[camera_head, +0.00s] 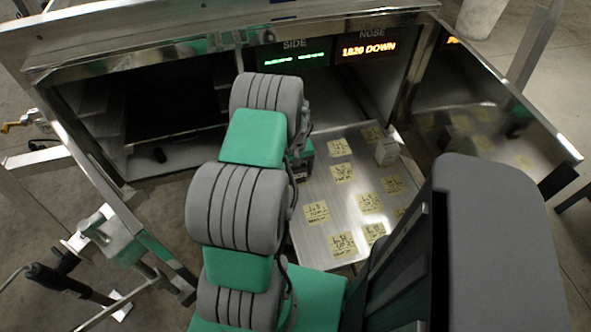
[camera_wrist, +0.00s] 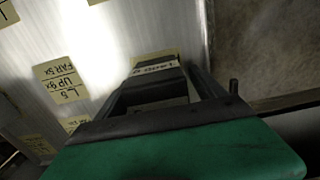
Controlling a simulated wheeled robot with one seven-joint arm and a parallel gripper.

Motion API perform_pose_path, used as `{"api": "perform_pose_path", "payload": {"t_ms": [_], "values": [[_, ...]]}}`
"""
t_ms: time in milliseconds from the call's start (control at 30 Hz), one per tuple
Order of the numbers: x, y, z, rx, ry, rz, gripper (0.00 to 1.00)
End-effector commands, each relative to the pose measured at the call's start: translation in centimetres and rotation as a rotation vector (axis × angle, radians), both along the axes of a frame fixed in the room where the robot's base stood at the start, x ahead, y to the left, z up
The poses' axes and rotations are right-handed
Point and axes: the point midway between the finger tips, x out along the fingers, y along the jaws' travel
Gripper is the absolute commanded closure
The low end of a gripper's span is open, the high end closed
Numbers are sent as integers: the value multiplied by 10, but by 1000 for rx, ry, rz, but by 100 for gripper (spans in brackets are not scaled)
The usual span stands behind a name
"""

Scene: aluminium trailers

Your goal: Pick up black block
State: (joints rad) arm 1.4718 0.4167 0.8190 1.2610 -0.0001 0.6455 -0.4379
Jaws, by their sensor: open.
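The metal panel (camera_head: 317,187) bears several yellow labels. A small pale metal block (camera_head: 386,152) stands at its upper right. Lit green (camera_head: 297,59) and orange (camera_head: 368,49) signs hang at the back. A metal side wall (camera_head: 490,110) bounds the right.

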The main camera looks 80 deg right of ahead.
Motion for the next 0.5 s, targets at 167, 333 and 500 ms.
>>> {"api": "perform_pose_path", "payload": {"t_ms": [167,333,500], "values": [[-1,0,1,-1,-1,-2,22],[-1,0,1,-1,-1,-2,36],[-1,0,1,-1,-1,-2,49]]}}
